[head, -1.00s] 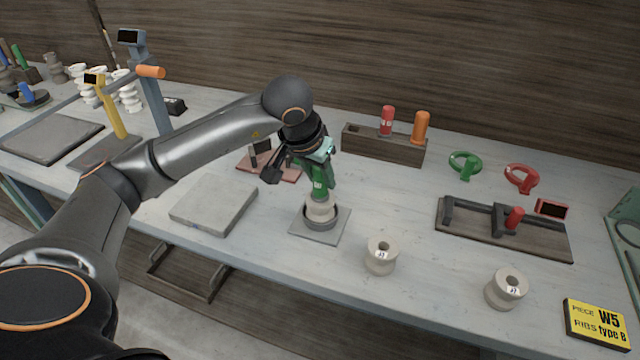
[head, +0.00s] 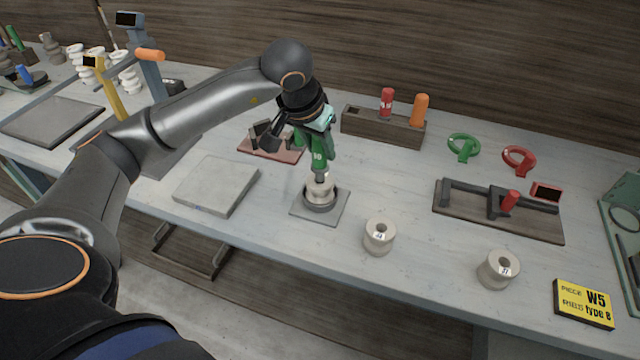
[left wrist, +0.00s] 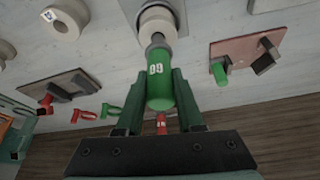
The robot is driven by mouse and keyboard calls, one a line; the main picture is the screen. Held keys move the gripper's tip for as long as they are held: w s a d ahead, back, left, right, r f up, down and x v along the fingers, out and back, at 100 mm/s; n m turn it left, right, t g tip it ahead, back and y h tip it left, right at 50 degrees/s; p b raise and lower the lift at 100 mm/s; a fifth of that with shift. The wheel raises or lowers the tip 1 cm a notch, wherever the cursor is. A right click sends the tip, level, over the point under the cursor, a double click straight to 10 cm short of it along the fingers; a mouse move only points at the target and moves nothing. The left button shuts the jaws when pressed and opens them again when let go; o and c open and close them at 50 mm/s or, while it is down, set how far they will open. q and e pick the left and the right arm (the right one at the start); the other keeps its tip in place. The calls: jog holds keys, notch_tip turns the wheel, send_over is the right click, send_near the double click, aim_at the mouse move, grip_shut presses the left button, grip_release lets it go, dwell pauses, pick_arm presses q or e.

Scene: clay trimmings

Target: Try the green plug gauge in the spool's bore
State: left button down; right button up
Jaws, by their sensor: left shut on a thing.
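The green plug gauge (head: 318,156) is held by my left gripper (head: 319,128), handle up and grey pin (head: 320,177) down. The spool (head: 319,190) is pale and stands in a dark round holder on a grey plate (head: 336,206). The pin is over the spool's top, in line with its bore; its tip is at or just inside the mouth, I cannot tell which. In the left wrist view the fingers close on the gauge (left wrist: 160,85) and the spool (left wrist: 157,20) lies beyond the pin. My right gripper is not in view.
Two loose spools (head: 379,237) (head: 498,270) stand to the right. A wooden block (head: 362,129) holds a red and an orange plug. A reddish stand (head: 283,154) is close behind the gripper. A grey slab (head: 215,186) lies left, and a yellow sign (head: 584,304) at right.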

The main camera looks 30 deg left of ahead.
pick_arm(q)
jog(key=shift+r+p, duration=1.6)
jog(key=shift+r, duration=0.9)
